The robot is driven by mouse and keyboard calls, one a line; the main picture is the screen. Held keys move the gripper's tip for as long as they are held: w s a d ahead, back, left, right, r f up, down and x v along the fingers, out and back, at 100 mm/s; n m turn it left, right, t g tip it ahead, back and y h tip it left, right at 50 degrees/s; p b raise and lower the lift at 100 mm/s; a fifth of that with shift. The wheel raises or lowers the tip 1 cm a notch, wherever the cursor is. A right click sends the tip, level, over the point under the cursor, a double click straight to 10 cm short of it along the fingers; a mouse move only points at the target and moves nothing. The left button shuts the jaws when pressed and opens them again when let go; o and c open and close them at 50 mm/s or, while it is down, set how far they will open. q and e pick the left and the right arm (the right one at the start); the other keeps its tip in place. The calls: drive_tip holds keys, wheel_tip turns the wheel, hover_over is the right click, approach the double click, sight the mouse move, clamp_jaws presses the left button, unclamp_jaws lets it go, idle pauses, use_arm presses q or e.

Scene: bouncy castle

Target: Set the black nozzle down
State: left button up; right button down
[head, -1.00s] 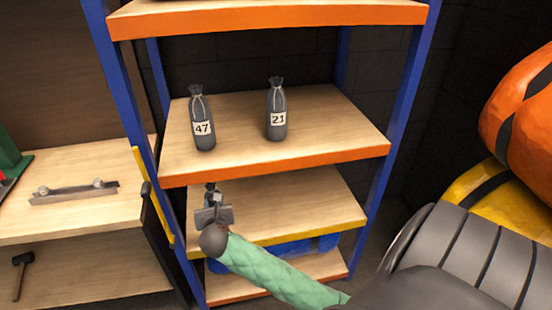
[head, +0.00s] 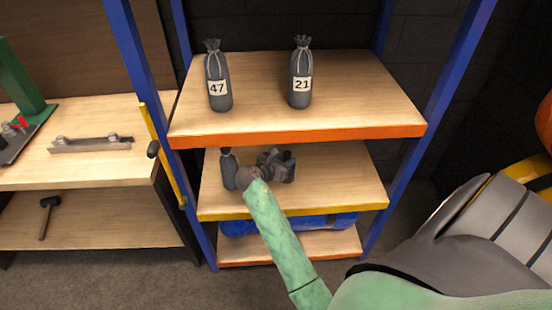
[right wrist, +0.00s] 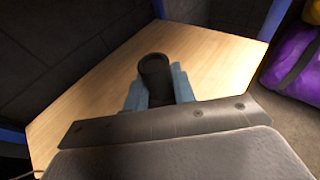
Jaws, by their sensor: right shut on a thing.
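The black nozzle (right wrist: 155,76) shows in the right wrist view as a dark round-ended tube between the two pale blue-grey fingers. My right gripper (right wrist: 157,88) is shut on it, over a light wooden shelf board. In the head view my right gripper (head: 284,166) is in the bay of the middle shelf (head: 335,190), under the upper board. I cannot make out the nozzle there, and I cannot tell whether it touches the board. My left gripper is not in view.
A dark grey bag (head: 228,169) stands left of my right gripper on the middle shelf. Bags marked 47 (head: 218,80) and 21 (head: 300,78) stand on the shelf above. Blue uprights (head: 412,130) flank the rack. The middle shelf's right side is clear.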

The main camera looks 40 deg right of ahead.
use_arm(q)
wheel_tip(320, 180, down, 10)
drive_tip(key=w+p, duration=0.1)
drive_tip(key=p, duration=0.1)
use_arm(e)
drive_tip(key=w+a+f, duration=0.3)
drive_tip(key=w+f, duration=0.5)
drive_tip(key=f, duration=0.1)
drive_tip(key=shift+w+a+f, duration=0.25)
drive_tip(key=shift+a, duration=0.15)
drive_tip(key=c, duration=1.1)
unclamp_jaws()
drive_tip(key=shift+f, duration=0.1)
drive_tip(key=shift+c, duration=0.2)
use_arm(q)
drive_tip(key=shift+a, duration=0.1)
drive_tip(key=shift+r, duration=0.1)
